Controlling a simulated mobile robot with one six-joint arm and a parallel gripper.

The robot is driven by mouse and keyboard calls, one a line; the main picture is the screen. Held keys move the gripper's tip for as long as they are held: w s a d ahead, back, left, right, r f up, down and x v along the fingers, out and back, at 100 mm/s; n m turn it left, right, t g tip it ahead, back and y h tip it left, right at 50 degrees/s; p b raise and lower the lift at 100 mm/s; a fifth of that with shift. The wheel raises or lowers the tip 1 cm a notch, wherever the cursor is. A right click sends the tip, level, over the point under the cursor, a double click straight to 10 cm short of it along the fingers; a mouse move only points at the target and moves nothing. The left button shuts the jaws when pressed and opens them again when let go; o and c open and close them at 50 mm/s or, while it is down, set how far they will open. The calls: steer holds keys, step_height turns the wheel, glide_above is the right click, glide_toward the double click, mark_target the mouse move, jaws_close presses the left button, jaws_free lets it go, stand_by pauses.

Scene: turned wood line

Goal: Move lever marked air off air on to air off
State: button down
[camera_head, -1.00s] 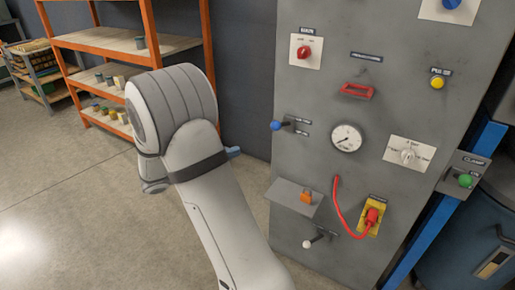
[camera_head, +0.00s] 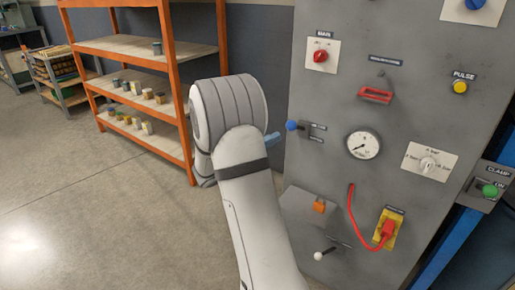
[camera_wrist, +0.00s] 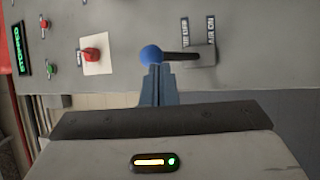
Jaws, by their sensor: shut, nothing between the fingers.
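The lever marked air off and air on has a blue ball knob (camera_head: 292,126) on a dark rod and sits on the left part of the grey panel in the head view. In the wrist view the blue knob (camera_wrist: 151,55) is right at the tips of my gripper (camera_wrist: 156,70), with its rod running right to a small plate (camera_wrist: 202,55). Two labels lie beside the plate. My gripper is shut with nothing between the fingers. In the head view its blue-grey tip (camera_head: 273,138) is just left of the knob. I cannot tell whether it touches.
The grey panel (camera_head: 340,90) also carries a red knob (camera_head: 320,56), a red handle (camera_head: 375,95), a gauge (camera_head: 363,145), a red cable (camera_head: 357,220) and a white-knobbed lever (camera_head: 318,256) below. An orange shelf (camera_head: 165,80) stands at the left. Open floor lies at the lower left.

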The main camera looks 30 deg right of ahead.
steer(key=shift+x, duration=0.8)
steer(key=shift+w+d+r+n+t+y+p, duration=0.15)
steer(key=shift+r+n+y+p, duration=0.2)
steer(key=shift+r+p, duration=0.2)
steer(key=shift+d+r+n+t+y+p, duration=0.15)
steer(key=shift+r+n+y+p, duration=0.2)
steer(key=shift+r, duration=0.3)
steer(key=w+a+f, duration=0.1)
steer(key=a, duration=1.3)
steer(key=shift+f, duration=0.35)
